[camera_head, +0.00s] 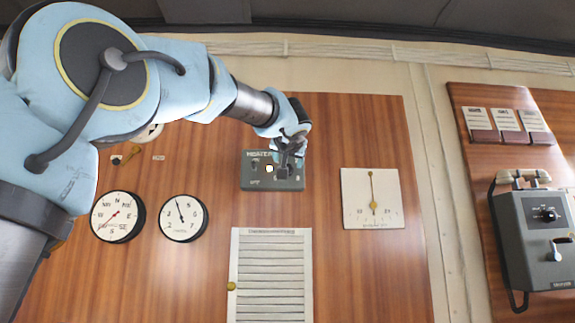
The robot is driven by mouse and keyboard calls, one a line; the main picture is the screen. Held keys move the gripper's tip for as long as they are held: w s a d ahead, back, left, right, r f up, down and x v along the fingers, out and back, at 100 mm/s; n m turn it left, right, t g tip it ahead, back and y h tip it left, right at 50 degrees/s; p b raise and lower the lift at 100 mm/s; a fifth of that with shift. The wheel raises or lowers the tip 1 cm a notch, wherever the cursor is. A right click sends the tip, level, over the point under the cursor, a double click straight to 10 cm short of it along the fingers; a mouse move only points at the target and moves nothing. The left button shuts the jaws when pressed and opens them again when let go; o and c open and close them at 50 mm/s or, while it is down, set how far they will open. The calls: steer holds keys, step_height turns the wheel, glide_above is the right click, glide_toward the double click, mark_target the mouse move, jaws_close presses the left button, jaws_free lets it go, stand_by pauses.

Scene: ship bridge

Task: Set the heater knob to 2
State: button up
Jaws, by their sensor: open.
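The heater panel (258,184) is a small dark grey box on the wooden wall, with "HEATER" lettered along its top edge. A small switch and a bright, pale lit spot (269,169) show on its left half. My gripper (288,166) is open in front of the panel's right half. Its fingers and wrist cover that part, so the heater knob and its setting are mostly hidden. I cannot tell whether the fingers touch the knob or stand around it.
Two round dials (118,216) (183,218) hang left of the panel. A grey telephone box (541,236) hangs at far right. The wall between panel and gauge is clear.

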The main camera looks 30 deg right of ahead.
steer(key=p+x, duration=0.2)
steer(key=x, duration=0.4)
steer(key=shift+w, duration=0.35)
steer(key=shift+d, duration=0.15)
jaws_close()
